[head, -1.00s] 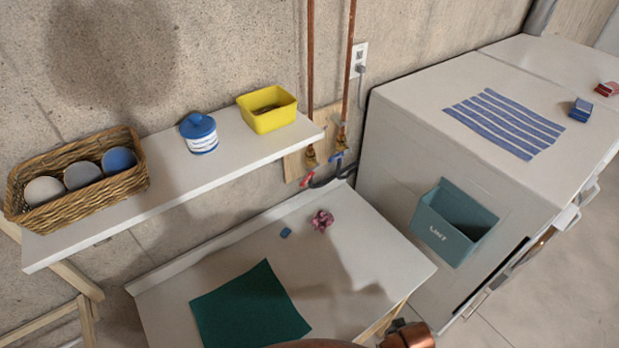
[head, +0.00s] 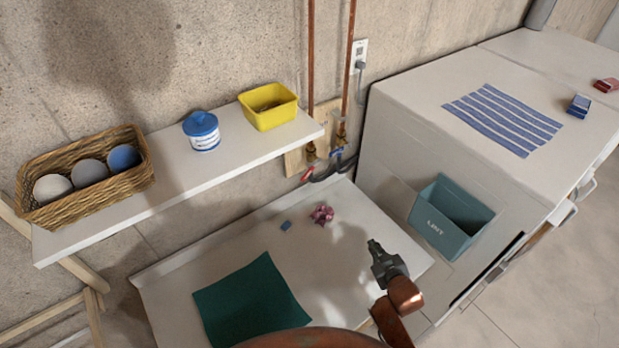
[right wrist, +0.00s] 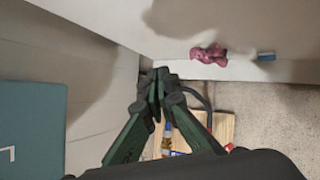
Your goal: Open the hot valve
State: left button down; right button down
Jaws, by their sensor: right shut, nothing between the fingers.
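The hot valve with its red handle (head: 307,174) is low on the wall at the foot of the left copper pipe, on a wooden board (head: 294,160). Beside it to the right is the valve with a blue handle (head: 336,153). Both show small; I cannot tell how far either is turned. My right gripper (head: 373,243) is shut and empty above the right part of the low white table, well apart from the valves. In the right wrist view its fingers (right wrist: 158,75) partly cover the board; the red handle (right wrist: 229,147) peeks out right of them. My left gripper is out of view.
The low table (head: 225,253) bears a green cloth (head: 250,302), a pink crumpled thing (head: 322,214) and a blue block (head: 286,225). A shelf (head: 180,178) is left of the valves. A white machine (head: 400,145) with a teal lint bin (head: 440,225) stands right.

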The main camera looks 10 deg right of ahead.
jog(key=w+a+r+n+t+y, duration=0.45)
jog(key=w+a+r, duration=0.25)
jog(key=w+r, duration=0.3)
jog(key=n+y, duration=0.8)
send_near(311, 170)
jog(key=s+a+r, duration=0.2)
jog(key=s+a, duration=0.1)
jog(key=a, duration=0.1)
jog(key=r+p+x, duration=0.1)
jog(key=p+x, duration=0.2)
jog(key=x, duration=0.6)
jog(key=f, duration=0.1)
jog(key=d+f, duration=0.1)
jog(key=w+d+f, duration=0.1)
jog(key=shift+f+m+t, duration=0.1)
jog(key=shift+m+t, duration=0.15)
